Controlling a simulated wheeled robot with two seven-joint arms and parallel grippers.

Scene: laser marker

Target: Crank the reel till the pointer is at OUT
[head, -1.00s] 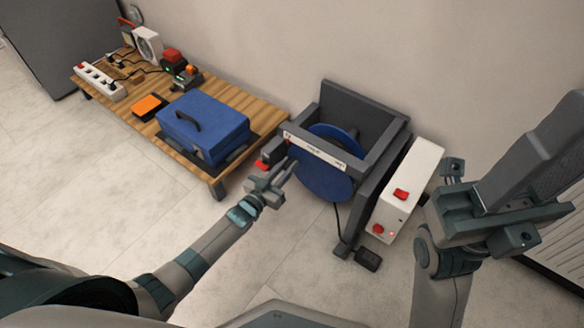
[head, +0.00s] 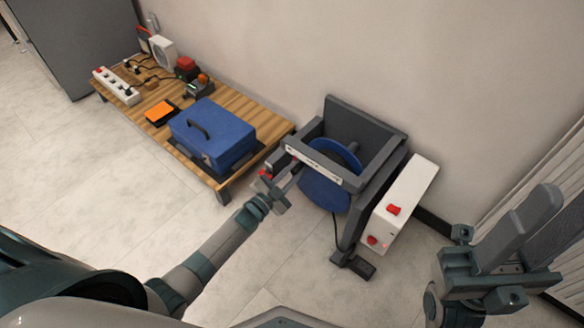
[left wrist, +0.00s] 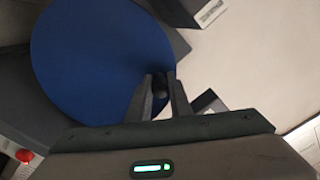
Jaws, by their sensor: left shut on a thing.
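The reel is a blue disc (head: 325,192) in a dark grey frame (head: 365,118) on the floor by the wall. A pale marked strip (head: 318,165) crosses the frame's top front; its lettering and the pointer's position are too small to read. My left gripper (head: 294,178) is at the disc's left front. In the left wrist view its fingers (left wrist: 161,88) are shut on a small dark crank knob (left wrist: 160,82) at the edge of the blue disc (left wrist: 95,60). My right gripper (head: 500,262) is at the far right, away from the reel; its fingers are unclear.
A low wooden table (head: 255,105) at left holds a blue case (head: 212,135), an orange-topped box (head: 161,112) and a power strip (head: 116,86).

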